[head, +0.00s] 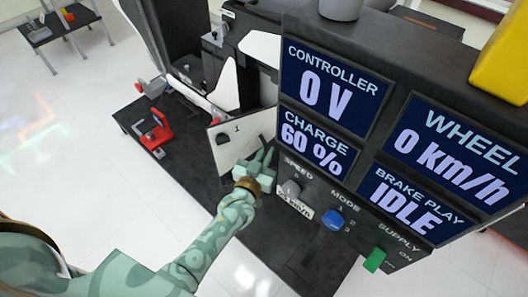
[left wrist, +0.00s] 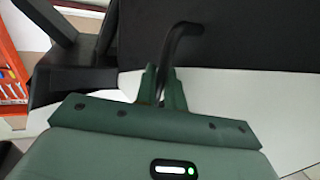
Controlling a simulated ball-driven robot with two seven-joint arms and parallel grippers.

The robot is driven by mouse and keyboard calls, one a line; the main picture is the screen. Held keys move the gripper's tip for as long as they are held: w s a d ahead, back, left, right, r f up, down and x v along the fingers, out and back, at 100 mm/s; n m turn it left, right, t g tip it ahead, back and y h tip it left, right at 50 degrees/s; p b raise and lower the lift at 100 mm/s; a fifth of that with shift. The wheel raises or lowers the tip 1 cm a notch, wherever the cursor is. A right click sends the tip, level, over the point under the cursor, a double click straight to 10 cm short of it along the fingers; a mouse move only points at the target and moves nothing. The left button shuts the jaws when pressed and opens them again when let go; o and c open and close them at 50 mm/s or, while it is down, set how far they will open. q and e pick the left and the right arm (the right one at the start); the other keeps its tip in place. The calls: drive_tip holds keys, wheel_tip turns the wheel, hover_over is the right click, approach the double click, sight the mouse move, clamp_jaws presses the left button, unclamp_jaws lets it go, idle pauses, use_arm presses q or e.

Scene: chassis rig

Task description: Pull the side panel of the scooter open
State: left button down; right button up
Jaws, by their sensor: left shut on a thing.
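The side panel (head: 228,143) is a pale plate marked "1" on the scooter (head: 232,85), low on its near side in the head view. In the left wrist view a pale surface (left wrist: 245,108) lies behind and to the right of the fingers. My left gripper (head: 264,157) is at the panel's right part. In the left wrist view my left gripper (left wrist: 162,88) is shut on a bent black handle (left wrist: 178,42). The fingers hide the handle's lower end. How far the panel stands open I cannot tell. My right gripper is not in view.
A console (head: 350,107) with displays, knobs and a green switch stands close on the right of my left arm. A red clamp-like part (head: 157,131) sits on the dark platform (head: 185,160).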

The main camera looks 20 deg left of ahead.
use_arm(q)
drive_tip(key=shift+d, duration=0.1)
drive_tip(key=c, duration=1.6)
unclamp_jaws()
drive_tip(key=shift+w, duration=0.15)
